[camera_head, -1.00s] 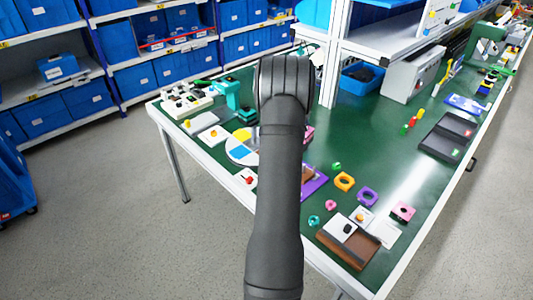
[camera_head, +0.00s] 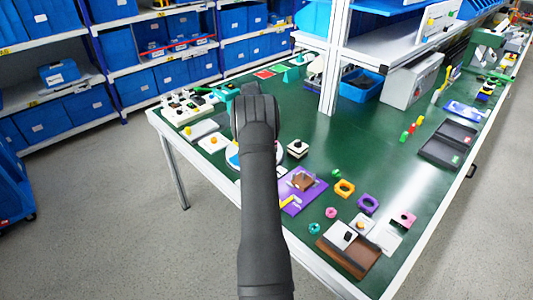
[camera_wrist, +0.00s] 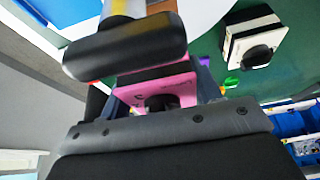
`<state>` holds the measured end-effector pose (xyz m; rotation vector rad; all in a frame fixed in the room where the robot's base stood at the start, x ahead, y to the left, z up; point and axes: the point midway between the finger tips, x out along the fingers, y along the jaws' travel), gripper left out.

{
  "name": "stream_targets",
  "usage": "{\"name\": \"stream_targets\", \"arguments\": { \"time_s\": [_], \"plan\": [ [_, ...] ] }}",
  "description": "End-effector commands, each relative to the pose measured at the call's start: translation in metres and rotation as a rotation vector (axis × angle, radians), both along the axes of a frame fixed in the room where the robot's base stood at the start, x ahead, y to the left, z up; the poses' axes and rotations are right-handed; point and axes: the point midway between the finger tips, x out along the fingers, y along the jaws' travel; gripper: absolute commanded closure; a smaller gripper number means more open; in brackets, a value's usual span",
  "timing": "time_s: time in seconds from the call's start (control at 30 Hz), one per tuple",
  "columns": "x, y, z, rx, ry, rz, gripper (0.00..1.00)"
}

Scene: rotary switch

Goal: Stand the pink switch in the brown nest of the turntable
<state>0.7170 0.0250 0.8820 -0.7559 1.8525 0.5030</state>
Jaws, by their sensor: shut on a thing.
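The pink switch (camera_wrist: 155,92), a pink block with a dark knob, is held in my gripper (camera_wrist: 158,88) in the wrist view. A dark rounded part of the gripper crosses in front of it. The white turntable disc (camera_wrist: 203,12) lies beyond at the top, with a dark brown patch (camera_wrist: 165,7) at the picture's edge just past the switch; this may be the nest. The arm hides the gripper, the switch and the nest there.
A white switch with a black knob (camera_head: 297,149) stands right of my arm; it also shows in the wrist view (camera_wrist: 253,40). A purple board (camera_head: 309,197) with a brown block lies nearer. Small switches line the left table edge. Open green tabletop (camera_head: 345,135) lies to the right.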

Motion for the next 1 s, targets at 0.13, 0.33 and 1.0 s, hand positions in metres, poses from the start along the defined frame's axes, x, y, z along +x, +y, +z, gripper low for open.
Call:
{"name": "stream_targets", "arguments": {
  "time_s": [0.13, 0.33, 1.0],
  "plan": [
    [0.0, 0.0, -0.012, -0.001, 0.002, 0.0, 0.69],
    [0.0, 0.0, -0.039, 0.001, -0.001, 0.0, 0.69],
    [0.0, 0.0, -0.043, 0.001, -0.001, 0.0, 0.2]
  ]
}}
